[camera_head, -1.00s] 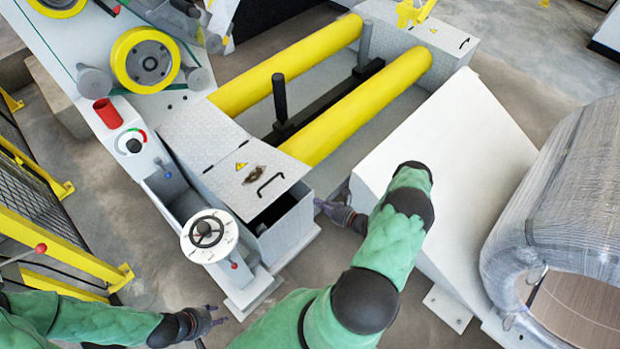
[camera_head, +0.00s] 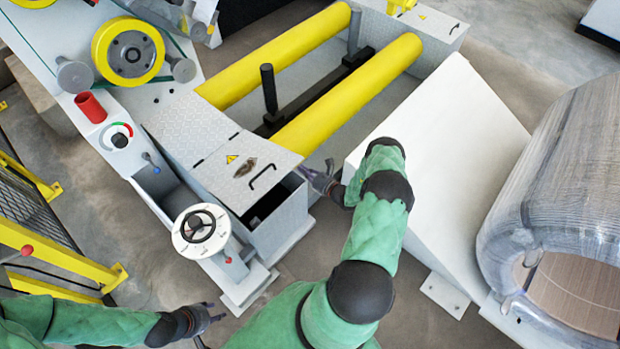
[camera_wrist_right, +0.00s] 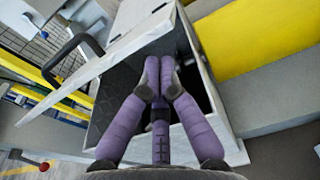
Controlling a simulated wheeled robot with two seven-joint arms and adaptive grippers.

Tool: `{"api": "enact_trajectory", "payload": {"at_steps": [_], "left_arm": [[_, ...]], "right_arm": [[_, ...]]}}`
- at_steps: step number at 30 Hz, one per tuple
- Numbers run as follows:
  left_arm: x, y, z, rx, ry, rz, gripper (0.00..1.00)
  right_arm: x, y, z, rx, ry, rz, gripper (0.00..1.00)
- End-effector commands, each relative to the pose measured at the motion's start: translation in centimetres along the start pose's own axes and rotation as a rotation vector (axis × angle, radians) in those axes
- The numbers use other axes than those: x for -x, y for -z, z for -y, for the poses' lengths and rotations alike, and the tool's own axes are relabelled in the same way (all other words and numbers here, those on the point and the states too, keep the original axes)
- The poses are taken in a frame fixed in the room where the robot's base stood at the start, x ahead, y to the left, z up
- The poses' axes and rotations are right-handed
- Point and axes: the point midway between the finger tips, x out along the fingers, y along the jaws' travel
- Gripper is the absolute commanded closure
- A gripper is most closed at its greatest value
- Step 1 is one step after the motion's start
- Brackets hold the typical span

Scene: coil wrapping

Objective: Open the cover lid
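The cover lid (camera_head: 245,172) is a grey tread-plate flap with a black handle (camera_head: 263,177) and a yellow warning mark. It is tilted up on the metal box (camera_head: 285,222), with a dark gap under its near edge. In the right wrist view the lid (camera_wrist_right: 130,38) slants at the left above the dark box opening (camera_wrist_right: 120,82). My left gripper (camera_head: 212,311) is open and empty, low over the floor.
A white handwheel dial (camera_head: 201,231) stands left of the box. Yellow rollers (camera_head: 350,92) lie behind it. A white sloped panel (camera_head: 445,150) and a wrapped coil (camera_head: 555,190) are at the right. A yellow guard rail (camera_head: 55,260) is at the left.

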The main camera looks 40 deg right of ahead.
Motion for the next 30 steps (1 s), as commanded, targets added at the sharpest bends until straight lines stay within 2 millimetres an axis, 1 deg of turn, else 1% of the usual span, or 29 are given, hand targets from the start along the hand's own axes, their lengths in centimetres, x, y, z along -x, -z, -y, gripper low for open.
{"api": "enact_trajectory", "payload": {"at_steps": [3, 6, 20, 23, 26, 30], "left_arm": [[0.0, 0.0, 0.0, 0.0, 0.0, 0.0, 0.6], [-0.1, 0.0, 0.0, 0.0, 0.0, 0.0, 0.6], [0.1, 0.0, 0.0, 0.0, 0.0, 0.0, 0.6], [0.4, 0.0, -0.1, 0.0, 0.0, 0.0, 0.6], [1.1, 0.0, -0.4, 0.0, 0.0, 0.0, 0.6], [2.7, -0.1, -1.0, 0.0, 0.0, 0.0, 0.6]], "right_arm": [[-0.2, -1.0, -0.1, -0.002, -0.001, -0.001, 1.0], [-0.3, -1.5, -0.1, -0.002, 0.0, -0.001, 1.0], [-0.4, -1.8, -0.1, -0.002, -0.001, -0.003, 1.0], [-0.5, -2.3, -0.1, -0.001, -0.002, -0.011, 1.0], [-0.6, -3.3, -0.1, 0.0, -0.003, -0.025, 1.0], [-1.0, -5.2, -0.1, 0.001, -0.002, -0.064, 1.0]]}}
